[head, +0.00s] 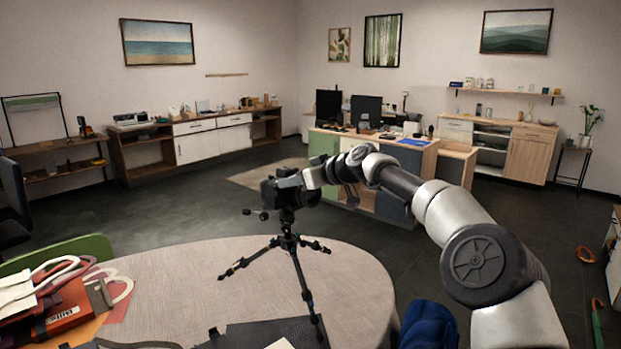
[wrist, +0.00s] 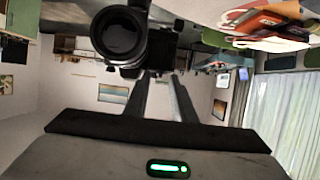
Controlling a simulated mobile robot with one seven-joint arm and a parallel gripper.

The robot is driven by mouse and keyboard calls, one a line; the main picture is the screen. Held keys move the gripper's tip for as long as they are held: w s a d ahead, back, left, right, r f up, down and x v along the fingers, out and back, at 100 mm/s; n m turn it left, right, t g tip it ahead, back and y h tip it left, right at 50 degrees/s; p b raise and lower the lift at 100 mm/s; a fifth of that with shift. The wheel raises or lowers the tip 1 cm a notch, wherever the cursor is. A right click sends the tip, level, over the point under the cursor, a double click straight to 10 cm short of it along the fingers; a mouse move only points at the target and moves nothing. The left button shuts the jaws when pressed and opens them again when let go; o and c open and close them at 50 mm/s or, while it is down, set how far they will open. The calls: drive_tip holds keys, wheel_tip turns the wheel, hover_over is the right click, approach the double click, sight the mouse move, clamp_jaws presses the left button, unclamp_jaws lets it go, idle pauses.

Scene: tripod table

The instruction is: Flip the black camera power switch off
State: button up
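The black camera (head: 268,192) sits on top of a small black tripod (head: 289,241) that stands on the round table (head: 180,280). My gripper (head: 300,180) is at the camera's upper right side in the head view, close to its body. In the wrist view, which looks upside down, the camera's round lens (wrist: 118,35) is at the top, and my gripper's two fingers (wrist: 163,76) point up toward the camera. A gap shows between the fingers, with nothing held in it. I cannot tell whether they touch the camera. The power switch cannot be made out.
Red and orange bags (head: 65,300) with pale handles lie on the table's left side. A dark mat (head: 265,333) lies at its front, and a blue item (head: 428,325) is beside its right edge. A desk with monitors (head: 366,110) stands behind the camera.

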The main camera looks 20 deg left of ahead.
drive_tip(key=b+v, duration=0.2)
drive_tip(key=v, duration=1.4)
drive_tip(key=shift+s+d+b, duration=0.15)
drive_tip(key=shift+d+b, duration=0.2)
drive_tip(key=shift+b, duration=0.05)
drive_tip(key=shift+r, duration=0.15)
